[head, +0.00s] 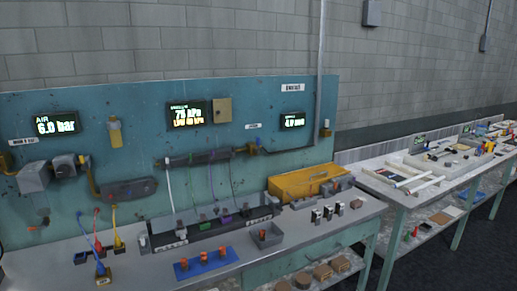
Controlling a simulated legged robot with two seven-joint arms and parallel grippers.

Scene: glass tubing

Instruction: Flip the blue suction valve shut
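Neither of my grippers shows in the head view. I cannot pick out a blue suction valve for certain at this size. A dark bar-shaped manifold (207,157) is fixed on the teal wall panel, with several thin tubes hanging from it to a long dark rack (212,229) on the bench. A second dark block (129,190) sits on the panel to the left. Below it hang blue (88,237), red (97,231) and yellow (115,228) hoses or cords. Valve handle positions are too small to read.
Lit displays, one reading 6.0 bar (57,125), are on the panel. A blue tray with orange pieces (206,263), a grey open box (266,236) and a yellow case (304,183) stand on the bench. A cluttered second bench (400,196) is at right.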

